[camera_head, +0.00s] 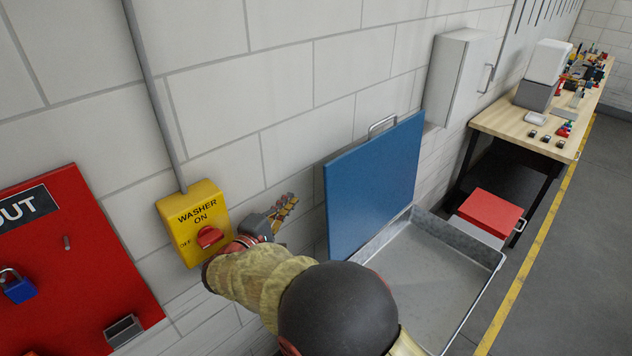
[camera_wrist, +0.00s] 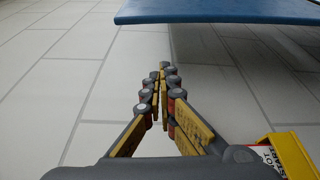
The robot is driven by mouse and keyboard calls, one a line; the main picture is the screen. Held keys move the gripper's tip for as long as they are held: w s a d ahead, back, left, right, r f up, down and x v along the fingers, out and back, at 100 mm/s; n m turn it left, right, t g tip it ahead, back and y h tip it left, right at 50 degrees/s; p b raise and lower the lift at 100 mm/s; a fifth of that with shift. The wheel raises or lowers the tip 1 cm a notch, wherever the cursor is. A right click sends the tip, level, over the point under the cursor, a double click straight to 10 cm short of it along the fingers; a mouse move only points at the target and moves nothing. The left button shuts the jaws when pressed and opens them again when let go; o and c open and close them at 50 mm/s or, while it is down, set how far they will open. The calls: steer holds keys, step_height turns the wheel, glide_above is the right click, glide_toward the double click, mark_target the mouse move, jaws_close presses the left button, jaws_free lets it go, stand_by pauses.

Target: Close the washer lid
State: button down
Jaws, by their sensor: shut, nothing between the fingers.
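The washer's blue lid (camera_head: 373,183) stands open, upright at the back of the grey metal basin, with a metal handle (camera_head: 382,125) on its top edge. The basin (camera_head: 425,270) is open and its floor shows. My gripper (camera_head: 292,200) is left of the lid, close to the wall, shut and empty. It does not appear to touch the lid. In the wrist view the closed fingers (camera_wrist: 160,78) point along the wall, and the lid (camera_wrist: 225,12) crosses the top as a blue slab beyond the fingertips.
A yellow washer switch box (camera_head: 197,222) with a red knob is on the wall beside my wrist. A red lockout board (camera_head: 70,265) hangs at the left. A grey cabinet (camera_head: 460,78), a workbench (camera_head: 510,122) and a red-topped box (camera_head: 490,212) are at the right.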

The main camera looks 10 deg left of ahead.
steer(key=w+d+p, duration=0.1)
steer(key=w+d, duration=0.5)
steer(key=w, duration=0.1)
steer(key=shift+d, duration=0.3)
stand_by(0.7)
